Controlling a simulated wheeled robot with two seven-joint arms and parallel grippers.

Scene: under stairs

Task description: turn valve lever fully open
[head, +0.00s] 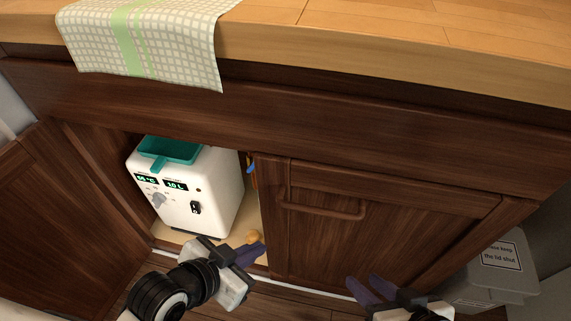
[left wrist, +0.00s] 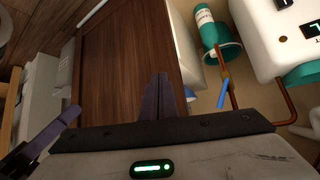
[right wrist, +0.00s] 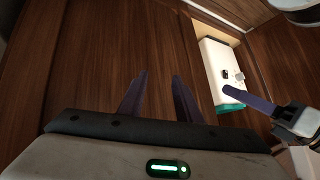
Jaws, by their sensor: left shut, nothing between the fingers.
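A small blue lever (left wrist: 222,92) shows in the left wrist view beside a copper pipe (left wrist: 233,92), inside the cabinet. Whether it is turned along or across the pipe I cannot tell. In the head view, a bit of blue (head: 250,167) shows behind the cabinet door's edge; most of the plumbing there is hidden. My left gripper (head: 256,252) is shut and empty at the cabinet opening, low down; its fingers (left wrist: 160,97) are apart from the lever. My right gripper (head: 368,290) is open and empty before the closed door; its fingers (right wrist: 158,95) are spread.
A white appliance (head: 205,190) with displays and a teal tray (head: 170,150) stands in the open cabinet. The closed door (head: 365,235) has a bar handle (head: 325,208). The open door (head: 50,210) is at left. A grey bin (head: 495,270) is at right. A teal can (left wrist: 220,50) stands near the pipe.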

